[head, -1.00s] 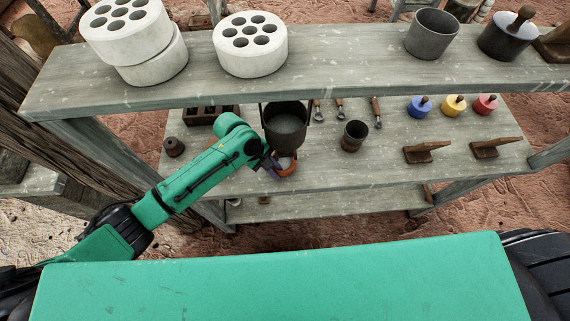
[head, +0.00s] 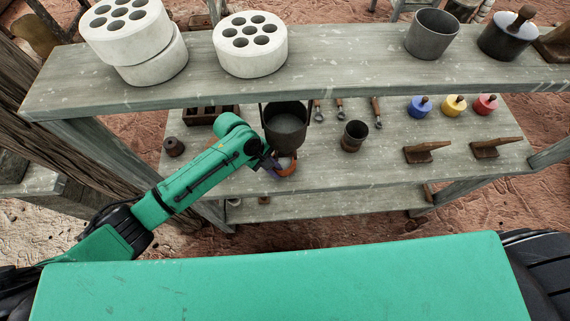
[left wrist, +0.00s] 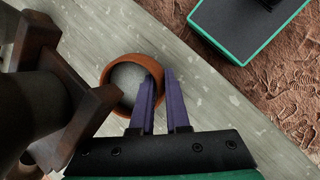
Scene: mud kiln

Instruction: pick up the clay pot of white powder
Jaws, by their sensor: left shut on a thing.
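The clay pot (left wrist: 107,69) is a small orange-brown bowl with pale grey-white powder (left wrist: 127,84) in it, seen from above in the left wrist view. My left gripper (left wrist: 164,80) has purple fingers shut on the pot's right wall, one finger over the inside and one outside. In the head view the pot (head: 288,168) shows at the front edge of the middle shelf, partly hidden by the left gripper (head: 273,164). I cannot tell whether the pot touches the shelf. My right gripper is not in view.
A dark cauldron (head: 287,128) stands right behind the pot. A dark cup (head: 354,135), several tools and coloured lidded jars (head: 419,106) are further right on the middle shelf (head: 320,170).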

